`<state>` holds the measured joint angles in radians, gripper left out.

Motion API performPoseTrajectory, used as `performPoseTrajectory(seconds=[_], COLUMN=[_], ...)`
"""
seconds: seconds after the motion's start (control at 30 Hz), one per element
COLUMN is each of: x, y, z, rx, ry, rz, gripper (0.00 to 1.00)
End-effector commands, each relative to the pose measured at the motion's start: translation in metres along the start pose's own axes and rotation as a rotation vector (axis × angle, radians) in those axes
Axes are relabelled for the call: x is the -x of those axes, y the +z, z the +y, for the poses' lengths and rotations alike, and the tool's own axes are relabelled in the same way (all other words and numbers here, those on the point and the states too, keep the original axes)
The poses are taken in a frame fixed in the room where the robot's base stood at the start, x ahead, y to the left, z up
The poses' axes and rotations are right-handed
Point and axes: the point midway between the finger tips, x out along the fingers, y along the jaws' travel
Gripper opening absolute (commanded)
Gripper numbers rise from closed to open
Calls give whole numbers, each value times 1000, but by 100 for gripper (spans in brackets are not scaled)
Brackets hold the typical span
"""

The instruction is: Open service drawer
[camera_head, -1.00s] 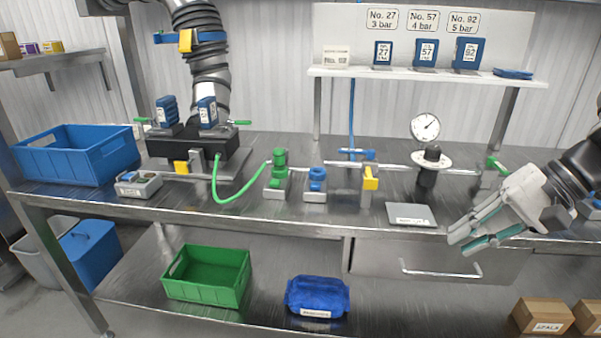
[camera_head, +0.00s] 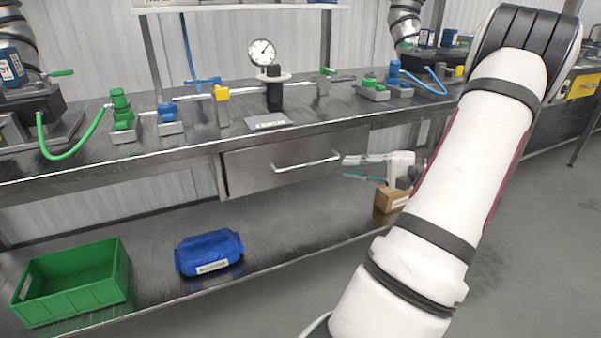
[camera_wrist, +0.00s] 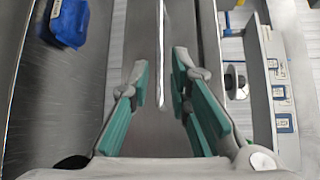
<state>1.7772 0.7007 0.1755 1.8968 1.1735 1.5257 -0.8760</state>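The service drawer (camera_head: 255,170) is a grey metal front under the workbench, and it looks shut in the head view. Its bar handle (camera_head: 308,163) runs across the front. In the wrist view the handle (camera_wrist: 162,60) is a bright thin bar extending ahead between the fingers. My gripper (camera_head: 346,168) is open and empty, just right of the handle's right end, with one finger higher than the other. Its teal finger pads (camera_wrist: 160,75) stand apart on either side of the handle's line in the wrist view. I cannot tell whether the pads touch the handle.
Open floor lies in front.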

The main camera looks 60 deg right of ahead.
Motion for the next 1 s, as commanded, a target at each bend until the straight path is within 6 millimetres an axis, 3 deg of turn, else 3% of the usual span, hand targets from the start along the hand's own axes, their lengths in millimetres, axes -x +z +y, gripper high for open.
performPoseTrajectory(seconds=[0.4, 0.6, 1.0], x=[-81, -110, -125], y=[2, 2, 2], z=[2, 2, 0], rx=[-1, 0, -1], ry=[2, 3, 3], rz=[-5, -4, -3], gripper=[18, 18, 18])
